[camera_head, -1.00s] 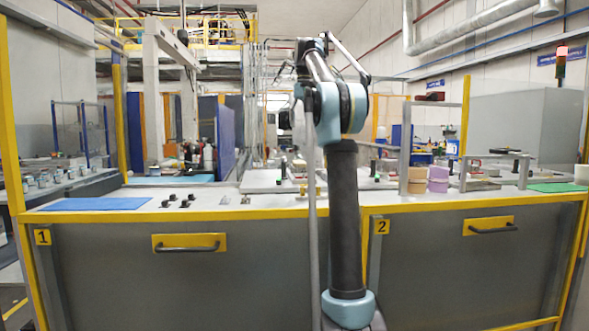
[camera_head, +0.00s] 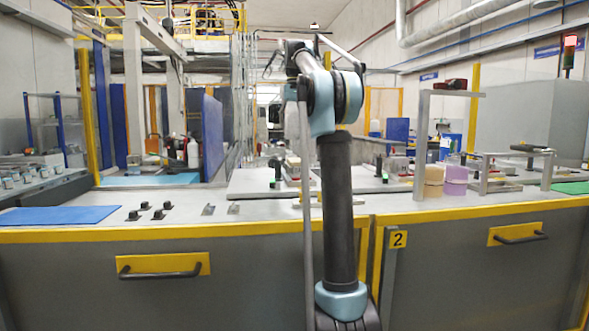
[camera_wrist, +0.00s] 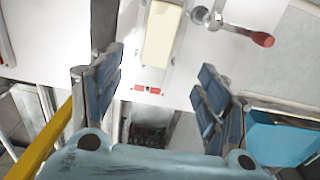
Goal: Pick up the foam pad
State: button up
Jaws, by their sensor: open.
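My gripper (camera_wrist: 155,92) shows in the wrist view with its two blue-padded fingers spread apart and nothing between the tips. A cream block (camera_wrist: 162,36) lies beyond the fingertips on a white surface, apart from them. In the head view a tan block stack (camera_head: 433,180) and a purple block stack (camera_head: 456,180) stand side by side on the right of the bench. I cannot tell which of these, if any, is the foam pad. My gripper is not clearly seen in the head view, where my upright arm covers the middle.
The bench (camera_head: 270,213) has a yellow front edge. A blue mat (camera_head: 60,215) lies at its left, beside several black knobs. A grey frame (camera_head: 422,140) stands by the stacks, and a green mat (camera_head: 572,188) lies far right. A red-ended lever (camera_wrist: 262,39) shows in the wrist view.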

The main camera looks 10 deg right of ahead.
send_over(295, 160)
jog(key=w, duration=0.2)
jog(key=f, duration=0.8)
jog(key=shift+s+f, duration=0.2)
jog(key=shift+f, duration=0.1)
jog(key=shift+s+d+f, duration=0.1)
jog(key=shift+f, duration=1.25)
jog(key=shift+s+d+f, duration=0.1)
jog(key=shift+f, duration=1.2)
jog(key=c, duration=1.1)
